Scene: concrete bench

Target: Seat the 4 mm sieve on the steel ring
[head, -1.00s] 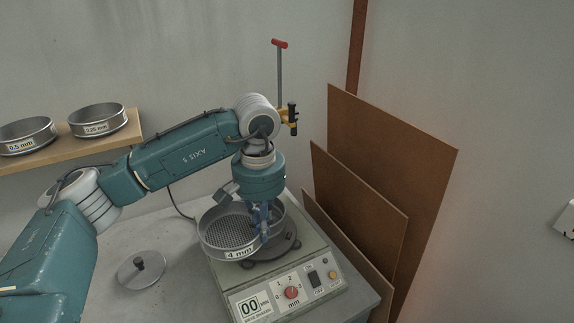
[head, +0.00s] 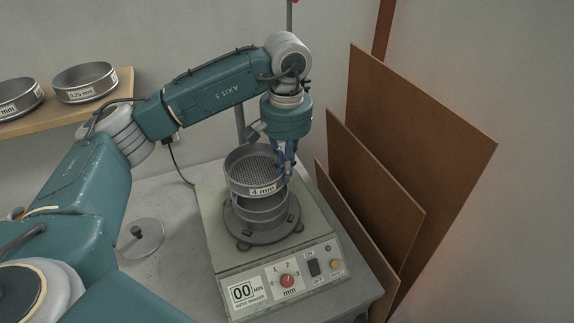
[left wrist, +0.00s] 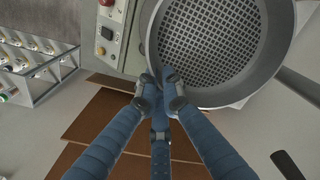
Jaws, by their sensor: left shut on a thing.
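The 4 mm sieve (head: 249,181) is a round steel sieve with a mesh floor and a white label. My left gripper (head: 286,165) is shut on its right rim; the left wrist view shows the fingers (left wrist: 165,88) closed at the rim, with the mesh (left wrist: 210,40) empty. The steel ring (head: 262,213) sits on the round dark plate of the sieve shaker. The sieve is over the ring, roughly level and a little toward the left. Whether its underside touches the ring is not clear. My right gripper is not in view.
The sieve shaker (head: 220,262) has a dial and a "00" display at its front. A grey lid with a black knob (head: 140,240) lies left of it. Brown boards (head: 400,150) lean close on the right. Other sieves (head: 85,82) stand on a shelf at the left. A rod rises behind the sieve.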

